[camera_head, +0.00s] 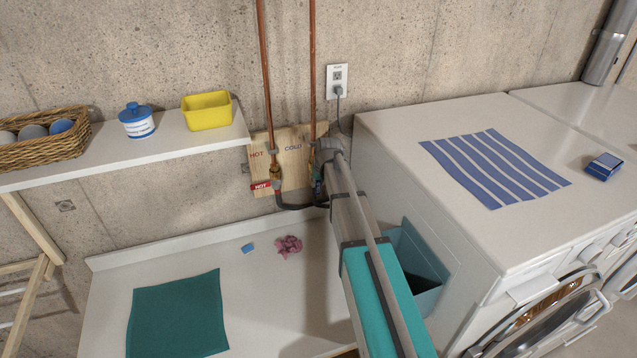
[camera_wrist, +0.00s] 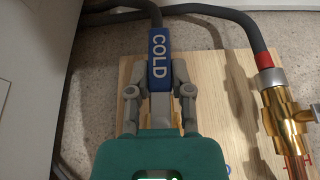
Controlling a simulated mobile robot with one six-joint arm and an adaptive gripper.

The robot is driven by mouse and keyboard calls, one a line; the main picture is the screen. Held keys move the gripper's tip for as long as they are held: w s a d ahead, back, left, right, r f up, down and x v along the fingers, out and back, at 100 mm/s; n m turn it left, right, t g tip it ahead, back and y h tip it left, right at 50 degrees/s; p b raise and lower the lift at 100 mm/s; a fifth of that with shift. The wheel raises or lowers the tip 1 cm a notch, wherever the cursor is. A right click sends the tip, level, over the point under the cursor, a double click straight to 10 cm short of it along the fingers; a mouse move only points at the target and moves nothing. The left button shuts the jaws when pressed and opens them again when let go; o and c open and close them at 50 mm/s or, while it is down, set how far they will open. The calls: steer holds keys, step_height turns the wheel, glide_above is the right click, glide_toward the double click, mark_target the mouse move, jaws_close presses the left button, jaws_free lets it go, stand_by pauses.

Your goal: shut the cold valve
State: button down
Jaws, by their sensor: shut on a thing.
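The cold valve's blue lever (camera_wrist: 159,58), lettered COLD, lies lengthwise along a dark hose in the wrist view. My gripper (camera_wrist: 159,82) has one finger on each side of the lever's lower part and is shut on it. The teal gripper body hides the brass body of the cold valve almost wholly. In the head view my arm covers most of this valve, and only a bit of blue (camera_head: 317,188) shows beside it. The wooden board (camera_head: 291,160) behind is marked HOT and COLD.
The hot valve (camera_head: 276,172), with a red HOT lever (camera_head: 261,186), is close on the left; its brass body (camera_wrist: 284,112) is at right in the wrist view. Copper pipes (camera_head: 265,75) rise above. A shelf (camera_head: 150,147) stands left, a white washer (camera_head: 400,130) right.

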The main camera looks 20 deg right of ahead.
steer(key=y, duration=0.1)
steer(key=a+y+b, duration=0.1)
steer(key=y, duration=0.1)
steer(key=shift+m, duration=0.3)
steer(key=shift+s+a+r+m+y+b, duration=0.1)
steer(key=shift+a+r+m+y+b, duration=0.2)
steer(key=shift+y+b, duration=0.65)
steer(key=shift+a+r+m+y+b, duration=0.15)
steer(key=shift+a+m+y+b, duration=0.25)
steer(key=shift+y, duration=0.85)
steer(key=shift+s+a+r+m+y+b, duration=0.1)
steer(key=shift+a+r+y+b, duration=0.15)
steer(key=shift+y+b, duration=0.75)
steer(key=shift+w, duration=0.1)
steer(key=c, duration=0.5)
jaws_free()
